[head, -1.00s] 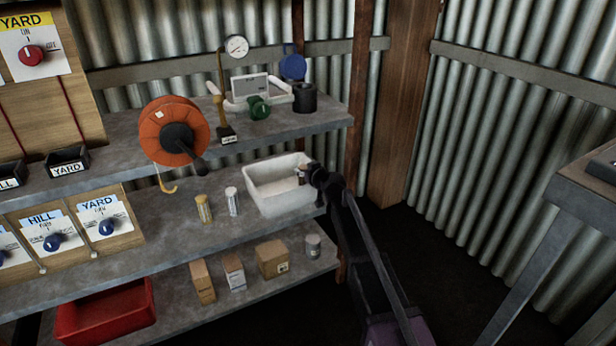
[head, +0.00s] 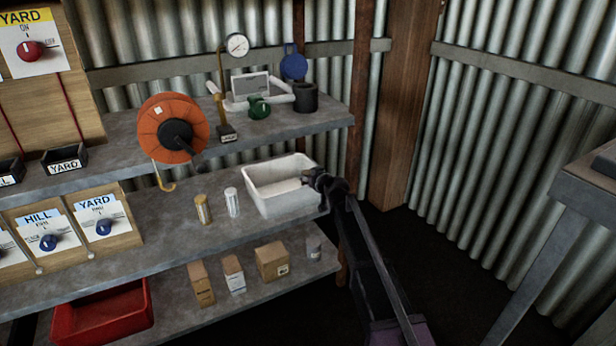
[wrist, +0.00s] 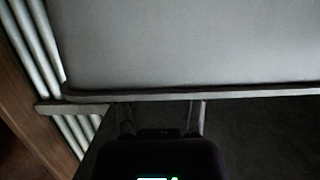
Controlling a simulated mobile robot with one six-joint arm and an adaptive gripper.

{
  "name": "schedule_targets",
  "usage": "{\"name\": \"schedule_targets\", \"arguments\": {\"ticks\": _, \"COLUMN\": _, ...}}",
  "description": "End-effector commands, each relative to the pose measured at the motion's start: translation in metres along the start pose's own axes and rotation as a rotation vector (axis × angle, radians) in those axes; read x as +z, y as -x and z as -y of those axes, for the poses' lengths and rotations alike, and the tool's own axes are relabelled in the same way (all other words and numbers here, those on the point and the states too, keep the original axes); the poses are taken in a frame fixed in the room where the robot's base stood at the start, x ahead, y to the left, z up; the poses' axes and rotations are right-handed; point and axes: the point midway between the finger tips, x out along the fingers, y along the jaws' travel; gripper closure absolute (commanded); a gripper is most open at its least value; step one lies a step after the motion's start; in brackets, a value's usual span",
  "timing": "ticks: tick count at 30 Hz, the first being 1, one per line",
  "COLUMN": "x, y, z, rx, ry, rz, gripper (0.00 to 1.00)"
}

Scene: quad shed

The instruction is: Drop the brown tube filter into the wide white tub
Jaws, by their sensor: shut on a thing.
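The wide white tub (head: 283,205) stands on the middle shelf at its right end, open side up, with a pale inner floor. My gripper (head: 310,180) is at the tub's right side, by its right rim. It is shut on a small brownish thing, which I take for the brown tube filter (head: 306,181); only a bit of it shows. The wrist view shows my gripper's fingers (wrist: 160,118) low in the picture, in front of a large grey surface. The filter cannot be made out there.
A yellowish tube (head: 203,209) and a white tube (head: 232,202) stand left of the tub. The upper shelf (head: 270,130) runs above, with an orange reel (head: 160,122) on it. Small boxes (head: 272,261) and a red bin (head: 105,318) are below.

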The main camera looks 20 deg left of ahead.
Motion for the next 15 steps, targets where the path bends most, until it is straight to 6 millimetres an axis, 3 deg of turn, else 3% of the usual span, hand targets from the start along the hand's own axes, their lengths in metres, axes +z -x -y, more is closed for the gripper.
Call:
{"name": "schedule_targets", "arguments": {"ticks": 7, "x": 0.0025, "y": -0.0007, "z": -0.0004, "rx": 0.001, "ry": 0.000, "rz": 0.000, "gripper": 1.00}}
{"name": "schedule_targets", "arguments": {"ticks": 8, "x": 0.0025, "y": -0.0007, "z": -0.0004, "rx": 0.000, "ry": 0.000, "rz": 0.000, "gripper": 0.43}}
{"name": "schedule_targets", "arguments": {"ticks": 9, "x": 0.0025, "y": -0.0006, "z": -0.0004, "rx": 0.000, "ry": 0.000, "rz": 0.000, "gripper": 0.31}}
{"name": "schedule_targets", "arguments": {"ticks": 11, "x": 0.0025, "y": -0.0006, "z": -0.0005, "rx": 0.001, "ry": 0.000, "rz": 0.000, "gripper": 0.15}}
{"name": "schedule_targets", "arguments": {"ticks": 15, "x": 0.0025, "y": -0.0006, "z": -0.0006, "rx": 0.001, "ry": 0.000, "rz": 0.000, "gripper": 0.15}}
